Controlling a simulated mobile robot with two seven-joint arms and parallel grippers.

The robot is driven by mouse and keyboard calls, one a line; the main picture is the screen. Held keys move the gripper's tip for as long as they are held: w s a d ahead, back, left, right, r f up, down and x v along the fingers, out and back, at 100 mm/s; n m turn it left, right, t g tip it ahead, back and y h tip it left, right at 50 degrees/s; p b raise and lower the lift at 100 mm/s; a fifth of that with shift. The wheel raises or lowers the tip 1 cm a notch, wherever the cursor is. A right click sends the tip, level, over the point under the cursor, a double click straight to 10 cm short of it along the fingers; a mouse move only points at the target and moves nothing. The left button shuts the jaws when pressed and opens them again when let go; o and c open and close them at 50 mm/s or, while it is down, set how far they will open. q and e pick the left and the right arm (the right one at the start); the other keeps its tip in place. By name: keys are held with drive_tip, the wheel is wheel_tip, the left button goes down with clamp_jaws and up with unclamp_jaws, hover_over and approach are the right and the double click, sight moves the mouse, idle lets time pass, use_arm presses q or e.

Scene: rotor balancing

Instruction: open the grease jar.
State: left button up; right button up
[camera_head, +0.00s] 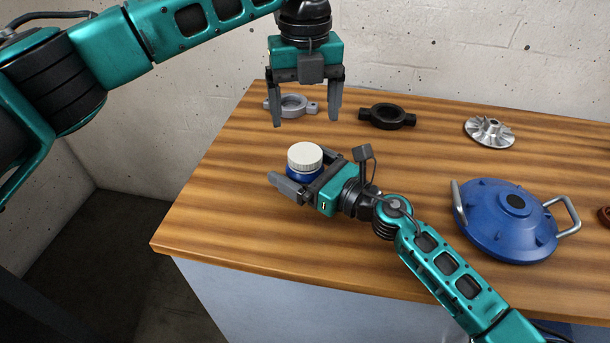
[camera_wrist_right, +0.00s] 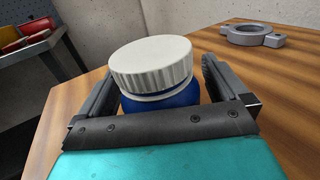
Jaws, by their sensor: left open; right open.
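The grease jar is blue with a ribbed white lid (camera_head: 305,156) and stands upright on the wooden table. The lid sits on the jar. My right gripper (camera_head: 305,177) is open, with its fingers on either side of the jar's blue body (camera_wrist_right: 160,103). In the right wrist view the white lid (camera_wrist_right: 151,64) rises above the fingers, and the lower body is hidden by the gripper. My left gripper (camera_head: 307,116) is open and empty, pointing down above the table, behind and above the jar in the head view.
A grey ring clamp (camera_head: 291,104) and a black ring clamp (camera_head: 387,116) lie at the back. A silver impeller (camera_head: 489,132) and a blue housing cover (camera_head: 508,218) with handles are to the right. The table's left edge is close to the jar. A concrete wall (camera_head: 420,45) stands behind.

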sight(305, 153)
drive_tip(key=shift+w+a, duration=0.1)
drive_tip(key=shift+a, duration=0.05)
drive_tip(key=c, duration=1.5)
use_arm(q)
drive_tip(key=shift+n, duration=0.5)
use_arm(e)
drive_tip(key=c, duration=0.3)
use_arm(q)
drive_tip(key=n, duration=0.6)
use_arm(e)
clamp_jaws()
use_arm(q)
drive_tip(key=n, duration=0.6)
drive_tip(key=shift+n, duration=0.3)
drive_tip(key=shift+f, duration=4.05)
